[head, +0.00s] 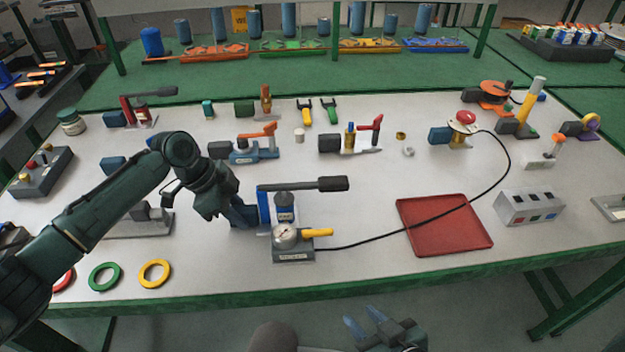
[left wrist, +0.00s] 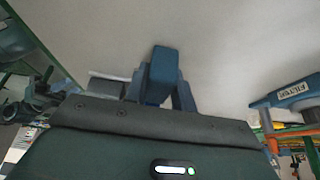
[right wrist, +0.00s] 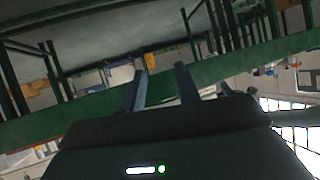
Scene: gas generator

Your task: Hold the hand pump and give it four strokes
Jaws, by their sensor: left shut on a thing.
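The hand pump (head: 284,210) stands near the table's front middle, with a blue body, a dial gauge (head: 285,236), a yellow knob (head: 318,233) and a long dark lever (head: 318,185) lying about level. My left gripper (head: 240,213) is at the pump's left side, shut on its blue side block. The block (left wrist: 163,70) shows between the fingers in the left wrist view. My right gripper (head: 370,322) is open and empty, in front of the table's edge; its fingers (right wrist: 160,88) are apart in the right wrist view.
A black hose (head: 390,238) runs from the pump over a red tray (head: 440,228) to a brass unit with a red top (head: 465,118). Other lever devices (head: 255,145) stand behind. Rings (head: 154,273) lie front left. The table is clear just right of the lever.

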